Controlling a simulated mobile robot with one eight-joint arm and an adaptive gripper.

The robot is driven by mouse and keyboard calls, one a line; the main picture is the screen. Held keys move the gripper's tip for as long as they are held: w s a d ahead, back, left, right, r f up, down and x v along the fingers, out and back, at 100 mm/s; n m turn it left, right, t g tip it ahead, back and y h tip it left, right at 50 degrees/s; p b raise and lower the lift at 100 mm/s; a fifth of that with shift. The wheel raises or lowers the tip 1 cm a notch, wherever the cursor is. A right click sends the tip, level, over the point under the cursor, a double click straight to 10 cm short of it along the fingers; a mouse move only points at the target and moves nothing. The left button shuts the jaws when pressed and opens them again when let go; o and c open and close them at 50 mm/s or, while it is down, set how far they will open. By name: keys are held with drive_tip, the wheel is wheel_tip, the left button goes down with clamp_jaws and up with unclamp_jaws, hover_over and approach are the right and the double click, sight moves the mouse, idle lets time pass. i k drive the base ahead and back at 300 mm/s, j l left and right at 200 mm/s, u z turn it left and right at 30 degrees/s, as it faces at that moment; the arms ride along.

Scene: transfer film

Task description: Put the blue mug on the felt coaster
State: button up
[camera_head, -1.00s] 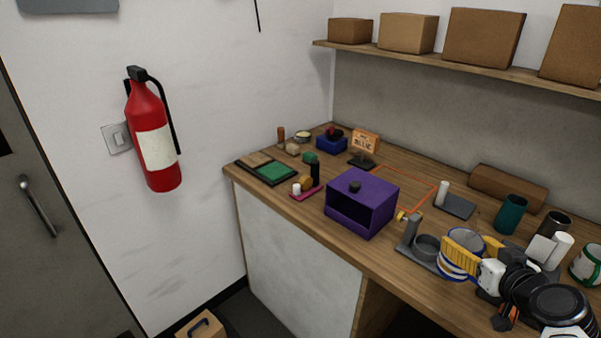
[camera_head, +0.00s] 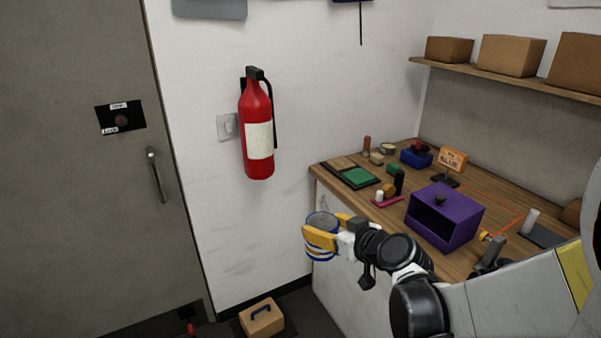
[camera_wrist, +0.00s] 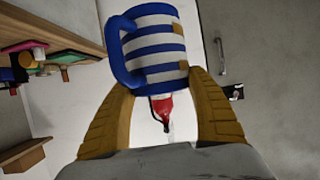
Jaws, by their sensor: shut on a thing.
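The blue mug (camera_head: 322,222), white with blue stripes and a blue handle, is held by my gripper (camera_head: 325,230). In the wrist view the mug (camera_wrist: 158,52) sits between the yellow fingers of my gripper (camera_wrist: 160,85), its handle on the left. My gripper is shut on it, in the air in front of the workbench's left end, beyond the edge. In the head view the mug looks upright with its opening up. A flat green square (camera_head: 357,176) lies at the bench's left corner; I cannot tell if it is the felt coaster.
The wooden workbench (camera_head: 480,217) carries a purple open box (camera_head: 462,228), a blue box (camera_head: 416,160), a pink tray (camera_head: 386,202) and small items. A red extinguisher (camera_head: 257,120) hangs on the wall. A cardboard box (camera_head: 262,320) stands on the floor.

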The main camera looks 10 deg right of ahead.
sight(362, 178)
drive_tip(key=i+z, duration=0.3)
drive_tip(key=i, duration=0.2)
drive_tip(key=i+j+z, duration=0.25)
drive_tip(key=i, duration=0.2)
drive_tip(key=i+l+z, duration=0.1)
drive_tip(key=i, duration=0.35)
